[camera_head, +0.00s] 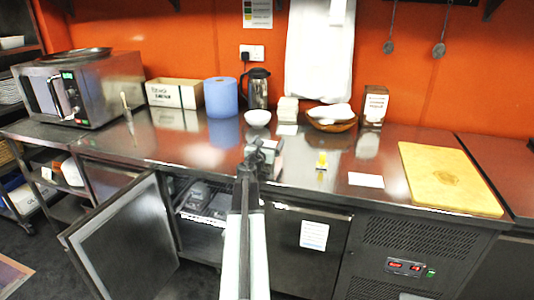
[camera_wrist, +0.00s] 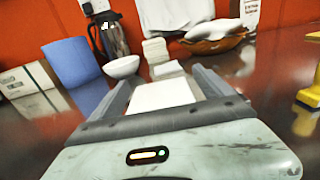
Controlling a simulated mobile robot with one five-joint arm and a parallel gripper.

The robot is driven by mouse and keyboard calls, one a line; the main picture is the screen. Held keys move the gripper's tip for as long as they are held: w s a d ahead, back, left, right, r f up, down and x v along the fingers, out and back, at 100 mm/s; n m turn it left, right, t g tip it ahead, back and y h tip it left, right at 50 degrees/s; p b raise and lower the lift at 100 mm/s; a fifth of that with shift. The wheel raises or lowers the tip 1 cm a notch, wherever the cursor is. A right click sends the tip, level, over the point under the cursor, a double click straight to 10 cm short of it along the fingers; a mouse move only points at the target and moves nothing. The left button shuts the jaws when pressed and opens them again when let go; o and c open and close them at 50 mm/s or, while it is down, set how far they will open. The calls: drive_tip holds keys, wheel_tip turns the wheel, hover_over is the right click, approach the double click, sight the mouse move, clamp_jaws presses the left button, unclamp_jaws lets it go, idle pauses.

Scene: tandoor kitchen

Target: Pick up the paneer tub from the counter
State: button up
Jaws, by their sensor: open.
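A white, flat-topped block that looks like the paneer tub (camera_wrist: 162,95) lies between my jaws in the wrist view. Its lower part is hidden behind the gripper body, and I cannot tell whether a jaw touches it. My gripper (camera_wrist: 160,80) is open, with one dark finger on each side of the block. In the head view my gripper (camera_head: 262,152) is over the front part of the steel counter (camera_head: 215,150), and a small pale patch (camera_head: 270,144) shows at its jaws; the arm hides much there.
Beyond the gripper stand a white bowl (camera_head: 257,117), a pale stack (camera_head: 288,108), a blue roll (camera_head: 221,97), a flask (camera_head: 258,88) and a brown bowl (camera_head: 331,118). A small yellow item (camera_head: 321,160) stands to the right. A cabinet door (camera_head: 122,238) hangs open below.

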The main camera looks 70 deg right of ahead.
drive_tip(key=shift+d, duration=0.5)
drive_tip(key=shift+a, duration=0.1)
drive_tip(key=shift+c, duration=0.3)
drive_tip(key=c, duration=1.7)
drive_tip(key=shift+r+p, duration=0.5)
wheel_tip(320, 180, up, 3)
drive_tip(key=p, duration=0.3)
drive_tip(key=shift+r, duration=0.1)
drive_tip(key=s+a, duration=0.2)
drive_tip(key=s, duration=0.3)
drive_tip(key=s+a, duration=0.1)
drive_tip(key=s, duration=0.4)
drive_tip(key=s+a+r+p, duration=0.1)
drive_tip(key=s+a, duration=0.1)
drive_tip(key=s, duration=0.3)
drive_tip(key=shift+a, duration=0.3)
